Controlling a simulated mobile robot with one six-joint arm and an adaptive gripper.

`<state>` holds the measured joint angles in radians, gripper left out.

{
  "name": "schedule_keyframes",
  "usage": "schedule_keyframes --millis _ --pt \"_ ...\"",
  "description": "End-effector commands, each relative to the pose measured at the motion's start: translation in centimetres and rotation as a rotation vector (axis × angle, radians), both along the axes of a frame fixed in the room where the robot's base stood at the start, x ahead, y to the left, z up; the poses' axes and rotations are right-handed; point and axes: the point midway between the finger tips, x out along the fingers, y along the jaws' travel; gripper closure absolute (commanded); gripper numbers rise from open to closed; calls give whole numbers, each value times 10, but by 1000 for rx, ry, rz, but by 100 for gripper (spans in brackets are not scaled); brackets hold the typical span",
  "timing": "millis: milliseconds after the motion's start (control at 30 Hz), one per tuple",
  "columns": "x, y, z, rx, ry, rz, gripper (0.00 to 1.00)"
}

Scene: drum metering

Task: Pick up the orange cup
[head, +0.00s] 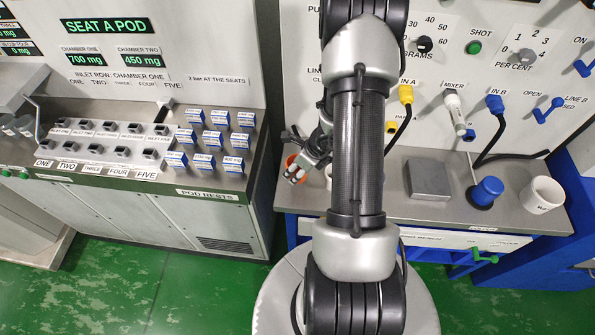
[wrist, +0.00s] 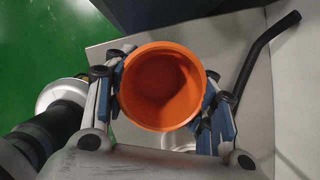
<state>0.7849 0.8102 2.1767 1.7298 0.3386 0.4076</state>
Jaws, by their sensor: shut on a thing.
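The orange cup (wrist: 162,88) fills the middle of the wrist view, seen from above into its open, empty-looking inside. My gripper (wrist: 165,100) has a finger on each side of the cup and is shut on it. In the head view the orange cup (head: 290,163) shows only as a small patch of rim beside my gripper (head: 297,172), at the left end of the steel bench. My arm hides part of that area. I cannot tell whether the cup touches the bench.
The pod station (head: 225,190) with several blue-labelled pods stands left. A gap with green floor (head: 262,277) separates them.

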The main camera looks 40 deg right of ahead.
Motion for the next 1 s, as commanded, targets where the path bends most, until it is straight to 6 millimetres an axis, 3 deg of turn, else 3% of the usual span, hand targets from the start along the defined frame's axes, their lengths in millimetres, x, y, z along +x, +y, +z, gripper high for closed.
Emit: schedule_keyframes --millis 33,200,500,700,1000 --pt "1 -1 22 -3 -3 2 74" --pt "1 -1 75 -3 -3 2 74" --pt "0 0 141 -2 -1 -1 74" --pt "0 0 156 0 0 -1 74" --pt "8 7 157 0 -2 56 74"
